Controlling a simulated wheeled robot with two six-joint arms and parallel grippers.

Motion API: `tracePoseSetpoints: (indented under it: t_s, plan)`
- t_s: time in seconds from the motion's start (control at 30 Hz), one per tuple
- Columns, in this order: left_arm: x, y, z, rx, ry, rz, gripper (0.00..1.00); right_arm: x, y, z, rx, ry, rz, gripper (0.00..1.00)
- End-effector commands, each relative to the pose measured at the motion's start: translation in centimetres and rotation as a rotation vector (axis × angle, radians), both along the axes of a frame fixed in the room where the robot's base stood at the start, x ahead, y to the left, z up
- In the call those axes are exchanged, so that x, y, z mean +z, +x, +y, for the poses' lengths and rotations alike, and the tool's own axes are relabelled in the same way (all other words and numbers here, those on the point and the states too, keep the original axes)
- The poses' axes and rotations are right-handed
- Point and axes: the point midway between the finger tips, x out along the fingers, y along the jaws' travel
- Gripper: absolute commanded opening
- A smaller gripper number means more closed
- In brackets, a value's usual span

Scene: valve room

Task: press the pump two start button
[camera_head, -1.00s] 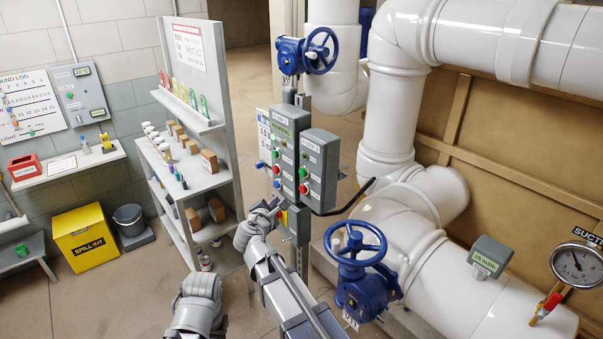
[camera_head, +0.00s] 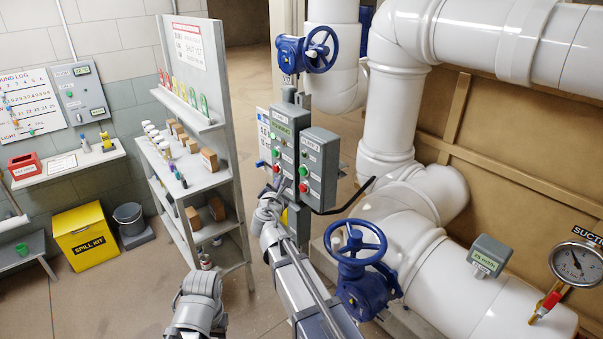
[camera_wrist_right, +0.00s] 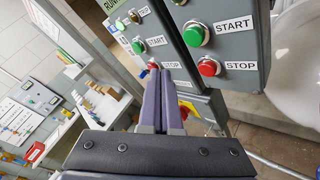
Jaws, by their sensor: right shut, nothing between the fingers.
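Two grey control boxes hang side by side on a post in the head view. The right box (camera_head: 318,168) has a green button (camera_head: 303,171) above a red one (camera_head: 303,187). The pump labels are too small to read surely. In the wrist view, the near box's green START button (camera_wrist_right: 195,34) is above its red STOP button (camera_wrist_right: 208,67). My right gripper (camera_wrist_right: 168,72) is shut and empty, below and left of that START button.
A blue handwheel valve (camera_head: 358,255) stands close right of my right arm; another blue valve (camera_head: 308,52) is above the boxes. White pipes (camera_head: 395,110) fill the right. A grey shelf (camera_head: 200,180) with bottles stands left. A black cable runs from the right box.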

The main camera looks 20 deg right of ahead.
Motion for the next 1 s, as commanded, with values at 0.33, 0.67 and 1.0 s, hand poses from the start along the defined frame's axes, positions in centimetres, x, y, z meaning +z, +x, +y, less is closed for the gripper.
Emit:
tracePoseSetpoints:
  t_s: [0.33,0.67,1.0]
  plan:
    - [0.0,0.0,0.0,0.0,0.0,0.0,0.5,0.0,1.4,-3.9,-0.002,0.001,0.0,0.0]
    - [0.0,0.0,0.0,0.0,0.0,0.0,0.5,0.0,1.8,-4.9,0.0,0.001,0.0,0.0]
    - [0.0,0.0,0.0,0.0,0.0,0.0,0.5,0.0,1.8,-4.9,0.0,0.001,0.0,0.0]
